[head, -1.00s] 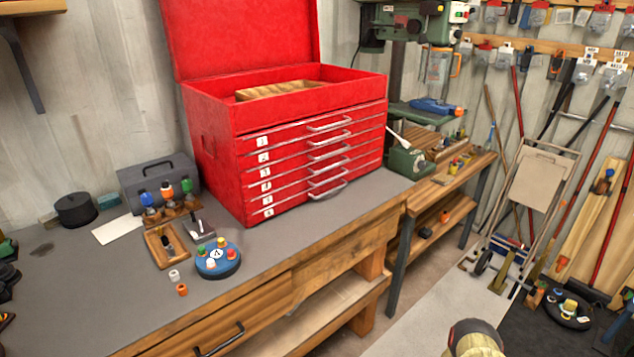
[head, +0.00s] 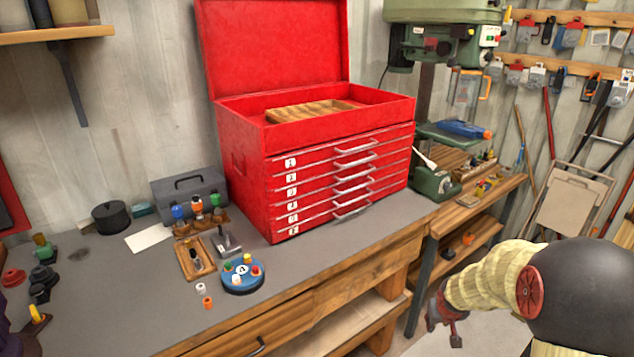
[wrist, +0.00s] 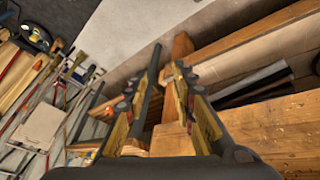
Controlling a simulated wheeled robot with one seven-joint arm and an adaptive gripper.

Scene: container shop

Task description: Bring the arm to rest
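My arm (head: 490,277) reaches in from the lower right of the head view, bent, in front of the bench's right end. My gripper (head: 453,330) hangs at its end, small and partly unclear there, over the pale floor. In the wrist view my gripper (wrist: 168,60) shows two fingers with a gap between their tips and nothing held. Behind the fingers are the wooden bench frame (wrist: 183,85) and the floor; I see no contact with either.
The grey-topped workbench (head: 330,262) carries a red tool chest (head: 340,170) with its lid up, a blue round base with coloured pegs (head: 243,278), and a grey box (head: 188,187). A green drill press (head: 445,35) and a folded cart (head: 572,205) stand at the right.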

